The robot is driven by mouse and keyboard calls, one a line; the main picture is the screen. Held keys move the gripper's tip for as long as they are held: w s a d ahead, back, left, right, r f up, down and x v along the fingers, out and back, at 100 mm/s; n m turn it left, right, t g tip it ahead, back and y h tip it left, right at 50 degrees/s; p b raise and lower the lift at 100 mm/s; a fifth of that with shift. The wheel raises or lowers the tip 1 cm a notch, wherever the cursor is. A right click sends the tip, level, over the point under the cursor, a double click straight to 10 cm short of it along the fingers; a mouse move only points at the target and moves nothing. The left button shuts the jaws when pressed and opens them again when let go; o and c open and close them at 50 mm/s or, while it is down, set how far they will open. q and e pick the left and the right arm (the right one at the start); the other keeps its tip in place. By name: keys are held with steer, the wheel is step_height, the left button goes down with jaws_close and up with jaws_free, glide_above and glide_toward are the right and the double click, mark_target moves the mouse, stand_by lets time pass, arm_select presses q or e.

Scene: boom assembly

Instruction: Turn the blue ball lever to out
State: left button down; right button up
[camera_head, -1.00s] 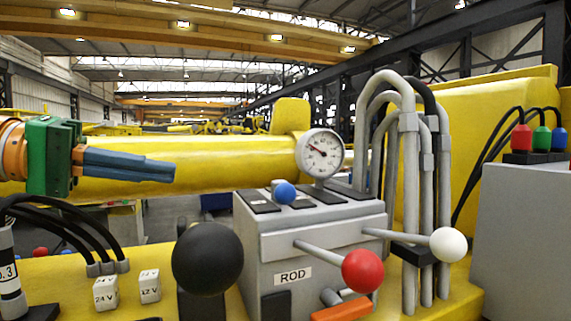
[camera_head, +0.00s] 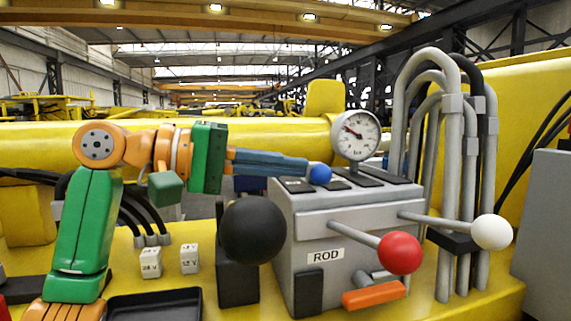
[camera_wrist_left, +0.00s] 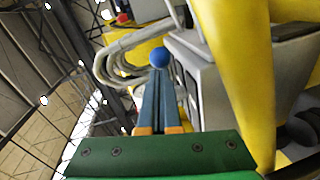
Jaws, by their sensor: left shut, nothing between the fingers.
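The blue ball lever (camera_head: 320,174) stands on top of the grey control box (camera_head: 335,215), at its left end. My left gripper (camera_head: 306,169) reaches in from the left with its blue fingers shut and empty. Its fingertips are right beside the ball in the head view; I cannot tell if they touch. In the left wrist view the ball (camera_wrist_left: 160,57) shows just beyond the shut fingertips (camera_wrist_left: 159,72). The ball's stem is hidden. My right gripper is not in view.
A large black ball (camera_head: 252,229) stands left of the box. Red (camera_head: 400,252) and white (camera_head: 491,232) ball levers stick out of its front. A pressure gauge (camera_head: 356,135) and grey pipes (camera_head: 452,180) rise behind and to the right. A yellow cylinder (camera_head: 270,138) runs behind.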

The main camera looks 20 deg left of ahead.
mark_target(318, 167)
arm_select(q)
steer(key=d, duration=0.3)
steer(key=shift+d, duration=0.1)
steer(key=shift+w+d, duration=0.1)
steer(key=shift+d, duration=0.4)
steer(key=shift+a, duration=0.15)
